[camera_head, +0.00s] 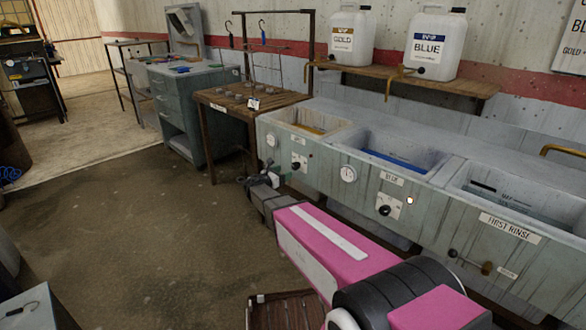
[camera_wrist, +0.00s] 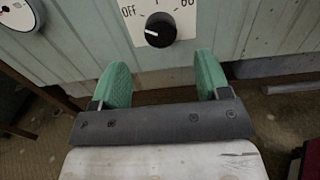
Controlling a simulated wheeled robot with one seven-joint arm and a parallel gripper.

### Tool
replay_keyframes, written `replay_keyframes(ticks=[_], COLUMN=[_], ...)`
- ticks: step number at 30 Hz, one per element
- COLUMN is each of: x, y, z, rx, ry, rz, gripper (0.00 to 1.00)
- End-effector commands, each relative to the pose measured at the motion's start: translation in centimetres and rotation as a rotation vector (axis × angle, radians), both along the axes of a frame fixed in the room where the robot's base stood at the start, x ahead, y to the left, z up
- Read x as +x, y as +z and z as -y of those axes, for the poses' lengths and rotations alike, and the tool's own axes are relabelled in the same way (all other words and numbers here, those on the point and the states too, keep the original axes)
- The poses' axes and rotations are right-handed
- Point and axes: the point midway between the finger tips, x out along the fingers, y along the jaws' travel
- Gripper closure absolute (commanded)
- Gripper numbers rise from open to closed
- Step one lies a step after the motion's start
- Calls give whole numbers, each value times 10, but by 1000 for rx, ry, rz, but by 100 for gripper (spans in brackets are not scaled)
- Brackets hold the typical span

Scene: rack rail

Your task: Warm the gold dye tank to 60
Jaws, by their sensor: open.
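The gold dye tank (camera_head: 312,116) is the leftmost basin of the bench in the head view, with gold liquid in it. Its black heater knob (camera_head: 296,166) is on the front panel, and the round gauge (camera_head: 270,139) is to the left. In the wrist view the knob (camera_wrist: 160,30) sits on a white plate marked OFF at left and 60 at right. Its white mark points left, roughly toward the OFF side. My gripper (camera_wrist: 163,82) is open with green fingers, empty, below and apart from the knob. In the head view my gripper (camera_head: 262,182) is just left of the panel.
The blue tank (camera_head: 440,160) stands to the right with its own knob (camera_head: 385,210), gauge and a glowing lamp (camera_head: 410,201). The first rinse basin (camera_head: 470,200) is further right. A wooden table (camera_head: 215,98) stands left of the tanks. The floor in front is partly clear.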

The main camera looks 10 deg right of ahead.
Motion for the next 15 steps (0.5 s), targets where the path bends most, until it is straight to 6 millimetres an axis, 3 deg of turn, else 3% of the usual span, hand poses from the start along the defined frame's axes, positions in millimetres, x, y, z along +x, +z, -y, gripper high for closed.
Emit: replay_keyframes(ticks=[6, 15], x=[25, 42], y=[-1, -1], z=[33, 58], rx=[2, 2], ry=[-2, -1], rz=[1, 1], gripper=[31, 31])
